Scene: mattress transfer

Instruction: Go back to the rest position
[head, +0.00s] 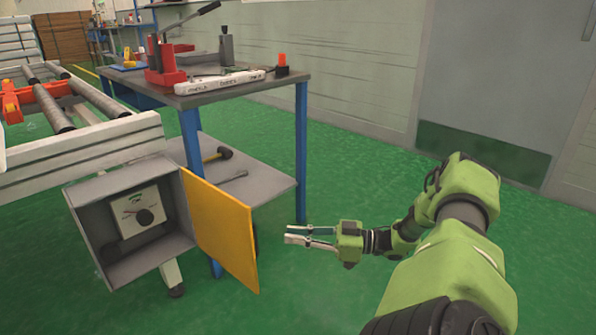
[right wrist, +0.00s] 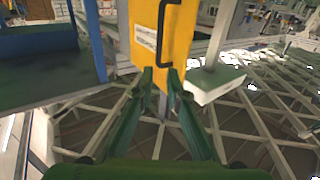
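My right gripper (head: 287,234) is in the lower middle of the head view, right of the open yellow door (head: 222,232) and apart from it. Its two fingers are a little apart and nothing shows between them. In the right wrist view the fingertips (right wrist: 160,75) are also apart, with the yellow door (right wrist: 181,45) and its dark handle behind them. The grey box (head: 90,225) with a dial panel (head: 137,210) stands open at the left. My left gripper is not in view.
A workbench (head: 240,85) with blue legs carries red tools and a white level. Its lower shelf (head: 270,187) holds a hammer (head: 217,154). A roller conveyor (head: 95,150) is at the left. Green floor (head: 345,165) is clear between bench and wall.

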